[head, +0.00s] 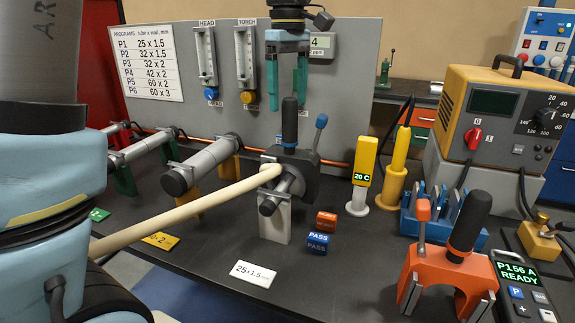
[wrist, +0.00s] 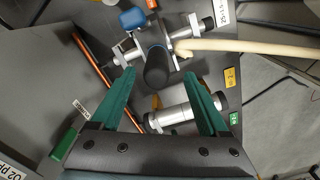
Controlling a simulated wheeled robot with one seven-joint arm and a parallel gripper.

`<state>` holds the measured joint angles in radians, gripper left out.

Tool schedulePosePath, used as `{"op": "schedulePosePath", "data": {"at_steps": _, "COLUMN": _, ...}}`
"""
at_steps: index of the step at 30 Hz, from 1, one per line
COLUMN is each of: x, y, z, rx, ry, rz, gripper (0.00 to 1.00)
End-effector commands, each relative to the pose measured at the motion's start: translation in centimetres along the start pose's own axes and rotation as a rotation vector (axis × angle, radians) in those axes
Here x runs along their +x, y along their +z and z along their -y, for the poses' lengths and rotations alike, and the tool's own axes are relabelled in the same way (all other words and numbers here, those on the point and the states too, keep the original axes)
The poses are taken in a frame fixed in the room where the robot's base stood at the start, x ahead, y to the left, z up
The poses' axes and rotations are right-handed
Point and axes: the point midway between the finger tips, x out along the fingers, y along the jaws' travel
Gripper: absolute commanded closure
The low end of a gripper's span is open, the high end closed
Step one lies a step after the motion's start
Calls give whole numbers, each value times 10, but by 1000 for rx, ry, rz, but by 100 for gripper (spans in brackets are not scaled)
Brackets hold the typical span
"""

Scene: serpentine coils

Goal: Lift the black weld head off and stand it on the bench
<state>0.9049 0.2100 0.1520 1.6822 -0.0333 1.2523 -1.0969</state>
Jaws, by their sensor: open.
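The black weld head (head: 308,172) sits around a thin metal tube (head: 268,206) on a pale upright stand (head: 274,224) at the middle of the bench. Its black handle (head: 290,130) points up, and a blue-tipped lever (head: 320,125) leans to the right. In the wrist view the handle (wrist: 157,68) shows end-on between the fingers. My gripper (head: 288,100) hangs above the weld head with its teal fingers spread, the handle's top near fingertip level. I cannot tell how close the fingers are to it. The black bench (head: 210,255) has bare room at the front.
A cream hose (head: 180,203) runs from the left to the weld head. An orange weld head (head: 450,275) stands at the front right. Larger tubes (head: 210,160) lie left.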

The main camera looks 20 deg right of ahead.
Motion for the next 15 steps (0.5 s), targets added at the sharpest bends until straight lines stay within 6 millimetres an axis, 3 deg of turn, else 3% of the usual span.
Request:
{"op": "schedulePosePath", "data": {"at_steps": 3, "x": 18, "y": 0, "z": 0, "rx": 0, "ry": -4, "rz": 2, "gripper": 22}}
{"op": "schedulePosePath", "data": {"at_steps": 11, "x": 37, "y": -1, "z": -1, "rx": 1, "ry": -3, "rz": 1, "gripper": 22}}
{"op": "schedulePosePath", "data": {"at_steps": 15, "x": 57, "y": -2, "z": -3, "rx": 0, "ry": -5, "rz": 1, "gripper": 22}}
